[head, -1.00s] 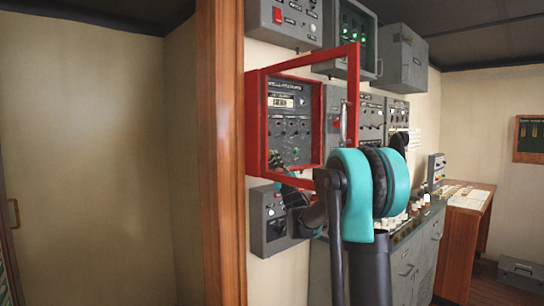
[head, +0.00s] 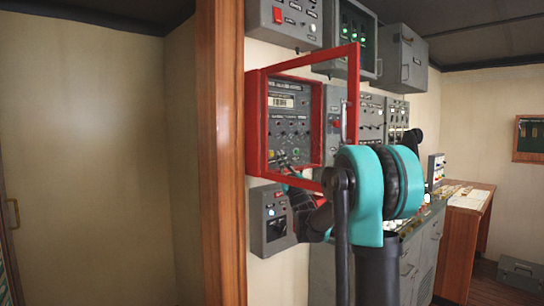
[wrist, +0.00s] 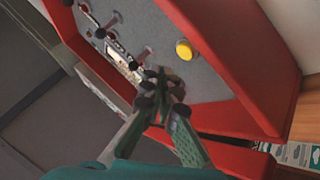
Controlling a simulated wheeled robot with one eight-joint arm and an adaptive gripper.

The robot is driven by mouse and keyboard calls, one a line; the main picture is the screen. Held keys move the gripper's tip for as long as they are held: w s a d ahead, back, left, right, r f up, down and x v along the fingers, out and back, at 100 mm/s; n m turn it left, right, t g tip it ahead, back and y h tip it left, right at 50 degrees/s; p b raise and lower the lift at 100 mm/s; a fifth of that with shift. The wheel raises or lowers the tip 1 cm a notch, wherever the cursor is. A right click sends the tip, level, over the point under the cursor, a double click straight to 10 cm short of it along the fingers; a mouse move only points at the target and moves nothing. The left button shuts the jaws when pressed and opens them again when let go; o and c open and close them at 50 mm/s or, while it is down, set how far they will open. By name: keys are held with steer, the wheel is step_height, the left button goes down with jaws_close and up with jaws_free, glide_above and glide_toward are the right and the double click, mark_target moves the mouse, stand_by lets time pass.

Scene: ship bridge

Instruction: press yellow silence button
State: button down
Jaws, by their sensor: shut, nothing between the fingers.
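The yellow button (wrist: 185,50) is round and sits on the grey panel face (wrist: 215,75) in the wrist view. My gripper (wrist: 166,80) is shut and empty, its fingertips in front of the panel and a short way from the button, beside some dark knobs. I cannot tell whether the tips touch the panel. In the head view the red-framed panel box (head: 264,125) is on the wall, and my gripper (head: 283,160) is at its lower part.
The red door frame (head: 353,85) stands open to the right of the box. A small grey box (head: 262,228) is mounted just below. Grey consoles (head: 425,250) and a wooden desk (head: 470,197) stand to the right. A wooden post (head: 222,150) is at the left.

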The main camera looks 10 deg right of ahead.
steer(key=s+d, duration=0.2)
steer(key=shift+s, duration=0.35)
stand_by(0.4)
steer(key=s+d+f+m+g+h, duration=0.2)
steer(key=s+f+g+h, duration=0.15)
steer(key=f, duration=0.55)
steer(key=s+d+f+m+g+h, duration=0.2)
steer(key=s+f+m+g+h, duration=0.15)
steer(key=f, duration=0.65)
steer(key=s+d+f+m+g+h, duration=0.1)
steer(key=s+f+m+g+h, duration=0.2)
steer(key=f, duration=0.6)
steer(key=s+a+f+g+y, duration=0.1)
steer(key=s+f+g, duration=0.4)
steer(key=s+f, duration=0.6)
steer(key=s+a+f+n+g, duration=0.1)
steer(key=s+f+g, duration=0.5)
steer(key=s+f, duration=0.5)
steer(key=s, duration=0.7)
steer(key=shift+s+f+y, duration=0.4)
